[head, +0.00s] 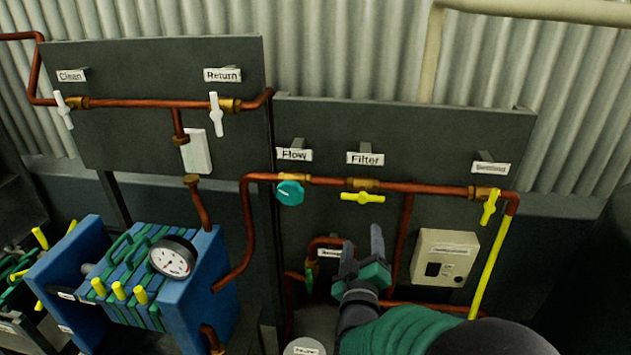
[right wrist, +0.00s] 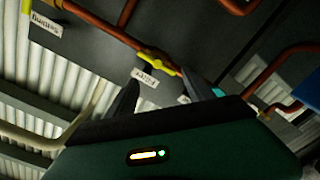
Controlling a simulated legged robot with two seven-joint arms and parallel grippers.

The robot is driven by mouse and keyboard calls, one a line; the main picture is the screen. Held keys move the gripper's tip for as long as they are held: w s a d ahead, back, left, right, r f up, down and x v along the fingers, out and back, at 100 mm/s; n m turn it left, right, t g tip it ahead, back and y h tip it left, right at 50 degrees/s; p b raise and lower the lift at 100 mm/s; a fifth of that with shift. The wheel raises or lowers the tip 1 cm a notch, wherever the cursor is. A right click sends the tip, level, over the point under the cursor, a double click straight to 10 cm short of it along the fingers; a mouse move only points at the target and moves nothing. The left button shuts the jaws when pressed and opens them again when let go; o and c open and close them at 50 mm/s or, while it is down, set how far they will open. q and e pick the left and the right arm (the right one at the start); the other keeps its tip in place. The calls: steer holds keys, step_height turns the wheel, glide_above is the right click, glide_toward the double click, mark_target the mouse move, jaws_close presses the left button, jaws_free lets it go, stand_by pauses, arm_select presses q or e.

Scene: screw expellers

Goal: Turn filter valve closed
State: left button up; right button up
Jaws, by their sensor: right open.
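The filter valve has a yellow handle (head: 362,197) on a brass body in the copper pipe, below the label "Filter" (head: 365,159). The handle lies about level, along the pipe. My right gripper (head: 363,243) is open and empty, just below the handle in the head view, with its fingers pointing up. In the right wrist view, which is turned over, the yellow handle (right wrist: 158,62) shows ahead of and between the two spread fingers (right wrist: 174,90). No touch between fingers and handle is visible. My left gripper is not in view.
A teal round "Flow" knob (head: 290,193) sits left of the filter valve. Another yellow valve handle (head: 489,207) hangs at the right. A beige switch box (head: 444,257) is right of my gripper. A blue press with a gauge (head: 173,257) stands at lower left.

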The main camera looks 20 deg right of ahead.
glide_toward(363, 200)
steer(key=x, duration=0.4)
steer(key=shift+w+a, duration=0.25)
steer(key=x, duration=0.2)
steer(key=d+p+x, duration=0.1)
steer(key=x, duration=0.3)
steer(key=shift+s+d, duration=0.15)
steer(key=shift+d, duration=0.15)
steer(key=shift+w+a, duration=0.2)
steer(key=shift+a, duration=0.3)
steer(key=shift+c, duration=0.4)
steer(key=shift+a, duration=0.1)
steer(key=shift+c, duration=2.5)
steer(key=shift+s+d, duration=0.1)
steer(key=shift+d, duration=0.2)
jaws_close()
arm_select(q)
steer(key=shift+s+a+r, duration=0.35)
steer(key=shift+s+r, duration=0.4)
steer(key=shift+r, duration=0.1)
arm_select(e)
steer(key=shift+a, duration=0.1)
